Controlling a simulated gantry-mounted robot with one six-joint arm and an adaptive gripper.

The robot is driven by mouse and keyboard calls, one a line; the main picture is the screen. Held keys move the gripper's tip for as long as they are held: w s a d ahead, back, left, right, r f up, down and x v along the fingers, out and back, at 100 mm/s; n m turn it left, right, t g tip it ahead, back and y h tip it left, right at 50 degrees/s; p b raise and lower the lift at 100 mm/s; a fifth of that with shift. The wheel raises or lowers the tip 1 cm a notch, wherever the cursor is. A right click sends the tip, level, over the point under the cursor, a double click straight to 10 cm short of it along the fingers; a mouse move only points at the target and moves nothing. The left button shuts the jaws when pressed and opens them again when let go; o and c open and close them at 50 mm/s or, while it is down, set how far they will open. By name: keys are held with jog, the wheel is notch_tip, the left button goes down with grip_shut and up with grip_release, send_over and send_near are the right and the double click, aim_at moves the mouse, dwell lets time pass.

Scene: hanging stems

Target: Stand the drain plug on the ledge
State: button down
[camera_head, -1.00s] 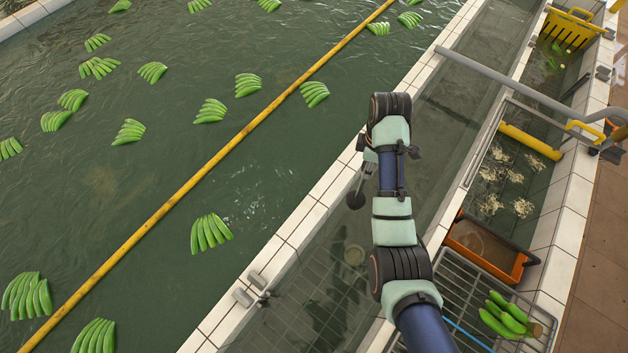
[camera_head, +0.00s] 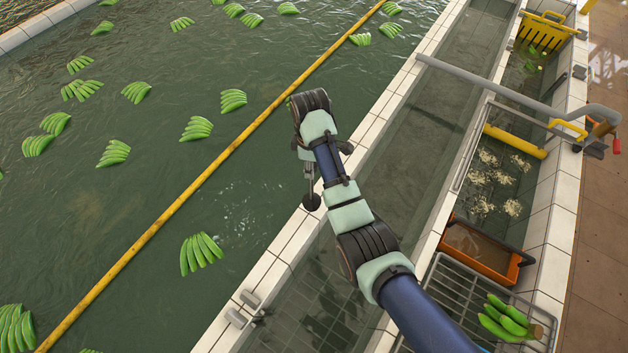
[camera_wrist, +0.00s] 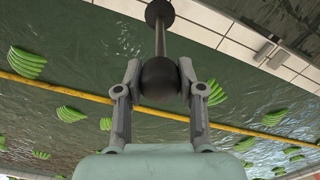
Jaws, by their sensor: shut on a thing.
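The drain plug has a dark ball at one end, a thin grey rod and a dark disc at the other end. In the wrist view my gripper (camera_wrist: 159,78) is shut on the drain plug (camera_wrist: 160,30) at its ball. The disc points away from the fingers. In the head view the plug (camera_head: 312,201) hangs disc down below my wrist, in front of the white tiled ledge (camera_head: 287,243). I cannot tell its height above the tiles. My wrist hides most of the fingers there. The ledge also shows in the wrist view (camera_wrist: 196,30).
A water channel (camera_head: 420,125) lies right of the ledge. Small grey fittings (camera_head: 242,308) sit on the lower ledge. A grey pipe (camera_head: 490,83) crosses the channel.

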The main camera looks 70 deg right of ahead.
jog(key=shift+f, duration=2.45)
jog(key=c, duration=0.7)
grip_release()
jog(key=shift+f, duration=0.1)
notch_tip(320, 180, up, 8)
jog(key=shift+f, duration=0.1)
jog(key=shift+w, duration=0.1)
